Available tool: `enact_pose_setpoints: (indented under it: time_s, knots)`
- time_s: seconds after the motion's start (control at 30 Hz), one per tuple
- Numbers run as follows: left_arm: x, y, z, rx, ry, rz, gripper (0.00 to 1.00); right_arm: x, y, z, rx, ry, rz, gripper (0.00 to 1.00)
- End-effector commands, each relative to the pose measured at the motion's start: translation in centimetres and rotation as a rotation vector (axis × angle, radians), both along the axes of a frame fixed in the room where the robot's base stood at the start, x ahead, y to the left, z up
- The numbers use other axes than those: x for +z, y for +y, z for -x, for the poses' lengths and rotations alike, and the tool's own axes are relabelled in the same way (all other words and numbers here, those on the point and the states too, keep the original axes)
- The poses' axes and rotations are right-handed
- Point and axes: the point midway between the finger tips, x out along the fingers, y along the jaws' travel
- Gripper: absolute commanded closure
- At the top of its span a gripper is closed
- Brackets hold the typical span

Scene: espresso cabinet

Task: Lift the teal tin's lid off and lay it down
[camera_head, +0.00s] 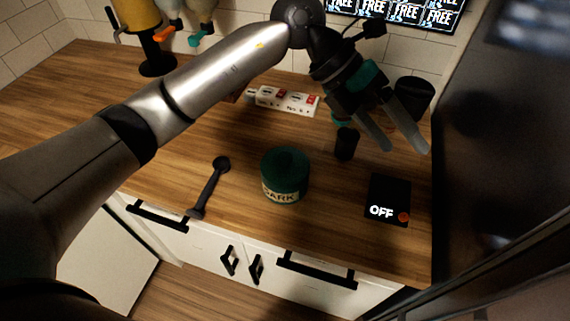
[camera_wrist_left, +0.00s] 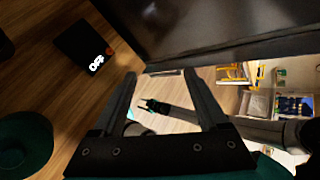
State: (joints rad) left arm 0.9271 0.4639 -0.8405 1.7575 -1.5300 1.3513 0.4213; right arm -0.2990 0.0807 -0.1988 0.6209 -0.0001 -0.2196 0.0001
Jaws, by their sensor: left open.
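The teal tin (camera_head: 285,178) stands upright on the wooden counter, with a label reading "DARK" on its front. Its round teal lid (camera_head: 286,160) sits on top. Part of the tin also shows at the left edge of the left wrist view (camera_wrist_left: 24,148). My left gripper (camera_head: 406,148) is open and empty, above the counter to the right of the tin and apart from it. In the left wrist view, its two fingers point away from the tin. A dark arm end, apparently my right gripper (camera_wrist_left: 150,106), shows small beyond them; its jaws are too small to read.
A black box marked "OFF" (camera_head: 388,200) lies right of the tin. A small dark cup (camera_head: 346,143) stands behind. A black scoop-like tool (camera_head: 209,187) lies left. A dark appliance wall (camera_head: 490,150) bounds the right.

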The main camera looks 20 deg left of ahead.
Motion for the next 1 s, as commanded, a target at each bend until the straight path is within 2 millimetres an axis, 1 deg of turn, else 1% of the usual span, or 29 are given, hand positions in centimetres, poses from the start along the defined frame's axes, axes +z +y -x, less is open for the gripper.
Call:
enact_pose_setpoints:
  time_s: [0.03,0.07,0.1,0.17,0.2,0.3,0.4,0.47,0.57,0.67,0.8,0.9,1.0]
  knots:
    - [-0.7,2.4,-1.3,0.006,-0.031,-0.139,0.24,0.0,0.0,0.0,0.0,0.0,0.0,0.5]
    - [-1.2,3.8,-1.8,0.011,-0.042,-0.22,0.24,0.0,0.0,0.0,0.0,0.001,0.0,0.5]
    - [-1.6,5.8,-2.6,0.023,-0.053,-0.322,0.24,0.0,0.0,0.0,0.0,0.001,0.0,0.5]
    - [-1.7,8.7,-3.6,0.045,-0.066,-0.463,0.24,0.0,0.0,0.0,0.0,0.001,0.0,0.5]
    - [-1.7,10.5,-4.2,0.065,-0.07,-0.547,0.24,0.0,0.0,0.0,0.0,0.001,0.0,0.5]
    - [-1.1,14.2,-5.2,0.111,-0.072,-0.712,0.24,0.1,0.0,0.0,0.0,0.001,0.0,0.5]
    - [-0.4,16.7,-5.7,0.147,-0.068,-0.813,0.24,0.1,0.0,0.1,0.0,0.002,0.0,0.5]
    - [-0.2,17.5,-5.8,0.161,-0.065,-0.849,0.24,0.1,0.0,0.1,0.0,0.002,0.0,0.5]
    - [-0.9,18.1,-5.8,0.167,-0.059,-0.875,0.24,0.1,0.0,0.1,0.0,0.002,0.0,0.5]
    - [-2.8,18.1,-5.7,0.165,-0.057,-0.875,0.24,0.3,0.0,0.1,0.001,0.002,0.001,0.5]
    - [-5.9,18.1,-5.7,0.165,-0.057,-0.873,0.24,0.5,0.0,0.1,0.001,0.002,0.001,0.5]
    - [-7.8,18.0,-5.7,0.163,-0.058,-0.873,0.24,0.6,0.0,0.1,0.001,0.002,0.0,0.5]
    - [-9.1,18.0,-5.7,0.165,-0.06,-0.871,0.24,0.7,0.0,0.1,0.001,0.002,0.0,0.5]
